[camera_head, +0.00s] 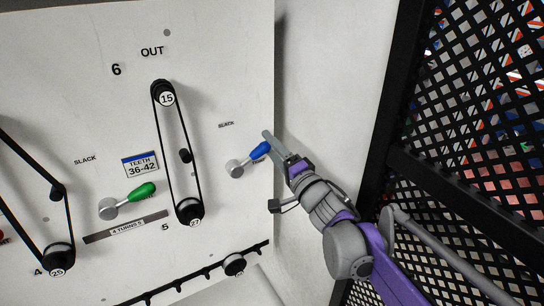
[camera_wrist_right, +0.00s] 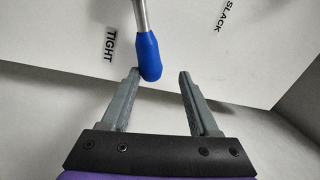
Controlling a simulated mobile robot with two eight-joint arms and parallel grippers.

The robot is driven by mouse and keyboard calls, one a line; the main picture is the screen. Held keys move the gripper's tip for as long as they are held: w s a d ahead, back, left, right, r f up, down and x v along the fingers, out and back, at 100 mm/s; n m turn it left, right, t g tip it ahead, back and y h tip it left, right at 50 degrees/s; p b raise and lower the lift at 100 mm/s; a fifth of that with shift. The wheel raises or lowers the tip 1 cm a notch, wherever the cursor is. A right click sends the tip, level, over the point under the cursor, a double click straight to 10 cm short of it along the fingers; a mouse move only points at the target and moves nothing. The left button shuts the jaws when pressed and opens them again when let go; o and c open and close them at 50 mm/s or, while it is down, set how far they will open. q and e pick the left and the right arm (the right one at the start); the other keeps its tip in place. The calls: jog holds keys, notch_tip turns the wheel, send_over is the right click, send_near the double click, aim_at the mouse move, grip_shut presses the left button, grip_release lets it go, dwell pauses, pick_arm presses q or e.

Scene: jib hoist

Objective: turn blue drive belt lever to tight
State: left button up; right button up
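The blue drive belt lever (camera_head: 259,151) is on the white panel, with its grey round hub (camera_head: 235,168) at its lower left and its blue grip pointing up and right. In the right wrist view the blue grip (camera_wrist_right: 149,57) hangs between the open fingertips, nearer the left finger; whether it touches that finger is unclear. The TIGHT label (camera_wrist_right: 109,44) is left of the lever, and the SLACK label (camera_wrist_right: 229,14) is further off to the right. My right gripper (camera_head: 274,142) is open at the grip's end. My left gripper is out of view.
A green lever (camera_head: 142,191) and belts on pulleys (camera_head: 166,98) are further left on the panel. A toothed black rail (camera_head: 190,274) runs below. A white side wall (camera_head: 325,80) and a black mesh screen (camera_head: 480,130) stand close on the right.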

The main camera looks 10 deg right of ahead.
notch_tip(320, 180, up, 7)
jog(key=shift+f+p, duration=0.15)
jog(key=shift+p, duration=0.3)
